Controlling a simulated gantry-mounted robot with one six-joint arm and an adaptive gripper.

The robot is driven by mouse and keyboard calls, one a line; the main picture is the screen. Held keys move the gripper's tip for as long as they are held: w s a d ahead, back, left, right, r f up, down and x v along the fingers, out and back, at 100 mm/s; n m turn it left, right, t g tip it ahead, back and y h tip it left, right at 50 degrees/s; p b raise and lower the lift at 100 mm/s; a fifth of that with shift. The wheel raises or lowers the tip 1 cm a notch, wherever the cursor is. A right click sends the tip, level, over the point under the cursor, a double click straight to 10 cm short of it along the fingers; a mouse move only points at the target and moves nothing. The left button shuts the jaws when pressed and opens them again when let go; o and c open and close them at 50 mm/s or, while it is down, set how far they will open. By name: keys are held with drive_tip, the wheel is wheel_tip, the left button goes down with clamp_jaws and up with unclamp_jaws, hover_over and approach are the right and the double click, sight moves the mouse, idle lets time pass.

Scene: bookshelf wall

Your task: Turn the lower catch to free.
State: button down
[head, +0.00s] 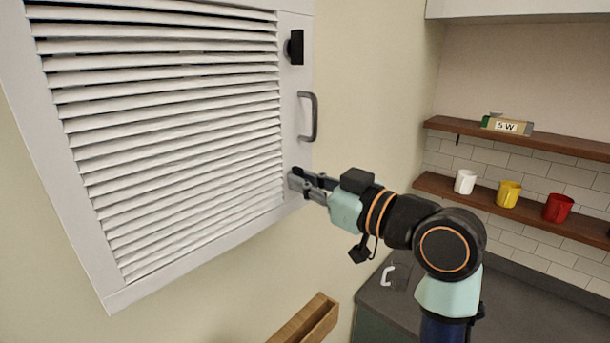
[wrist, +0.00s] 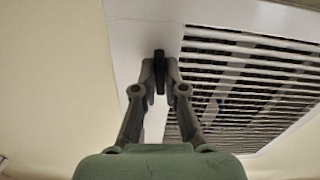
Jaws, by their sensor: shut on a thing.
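The lower catch is a small dark piece (wrist: 159,56) on the white frame of a louvred panel (head: 211,235). It shows in the wrist view between my fingertips, its long side upright in that picture. The black upper catch (head: 295,47) sits at the upper right of the panel frame, well clear of my gripper.
A grey bar handle (head: 314,117) stands out from the panel frame above my gripper. A wooden box (head: 318,318) is on the wall below. On the right, shelves (head: 440,185) hold white, yellow and red mugs. The wall beside the panel is bare.

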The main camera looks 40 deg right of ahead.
drive_tip(key=shift+m, duration=0.6)
drive_tip(key=shift+p, duration=0.3)
drive_tip(key=c, duration=1.2)
unclamp_jaws()
drive_tip(key=shift+c, duration=0.2)
drive_tip(key=s, duration=1.2)
drive_tip(key=shift+d, duration=0.3)
